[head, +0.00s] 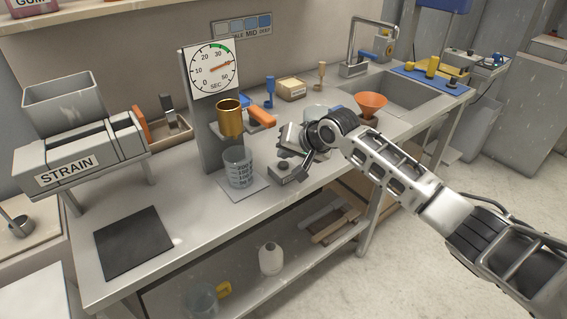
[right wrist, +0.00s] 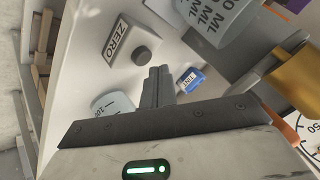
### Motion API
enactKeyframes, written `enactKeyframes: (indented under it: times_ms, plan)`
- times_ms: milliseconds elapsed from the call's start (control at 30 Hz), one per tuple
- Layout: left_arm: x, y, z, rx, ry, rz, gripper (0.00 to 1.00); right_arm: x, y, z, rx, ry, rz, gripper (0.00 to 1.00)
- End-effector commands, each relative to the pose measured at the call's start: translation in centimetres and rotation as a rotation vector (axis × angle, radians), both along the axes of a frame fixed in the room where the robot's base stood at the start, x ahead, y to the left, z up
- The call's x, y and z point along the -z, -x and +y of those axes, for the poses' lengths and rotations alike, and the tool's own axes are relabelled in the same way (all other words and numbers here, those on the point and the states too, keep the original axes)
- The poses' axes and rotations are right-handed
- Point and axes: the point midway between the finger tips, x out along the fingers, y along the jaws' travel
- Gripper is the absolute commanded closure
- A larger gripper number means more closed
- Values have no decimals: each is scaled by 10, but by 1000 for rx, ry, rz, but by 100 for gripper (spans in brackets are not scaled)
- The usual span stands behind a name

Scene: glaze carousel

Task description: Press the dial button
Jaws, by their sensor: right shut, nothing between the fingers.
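The round dial (head: 212,68), marked in SEC, stands on a grey post at the back of the bench, its red needle pointing up and right. A small grey box on the bench (head: 285,173) carries a ZERO label and a dark round button (right wrist: 142,54) in the right wrist view. My right gripper (head: 285,156) is shut and empty. In the head view it is over or close beside the box. In the right wrist view its fingers (right wrist: 157,80) appear just below the button; I cannot tell whether they touch it. My left gripper is not in view.
A measuring beaker (head: 238,168) stands left of the box, below a gold cup (head: 229,118). A blue-labelled item (right wrist: 190,80) is close to my fingers. An orange funnel (head: 370,104) stands behind my arm. The front left bench has a dark mat (head: 133,243).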

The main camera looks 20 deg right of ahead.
Motion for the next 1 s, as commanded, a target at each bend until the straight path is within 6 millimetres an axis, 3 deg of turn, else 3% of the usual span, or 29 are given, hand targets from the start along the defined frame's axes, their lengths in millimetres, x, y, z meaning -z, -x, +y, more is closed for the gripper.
enactKeyframes:
  times_ms: [1000]
  plan:
    - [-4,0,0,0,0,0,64,9,0,0,0,0,0,100]
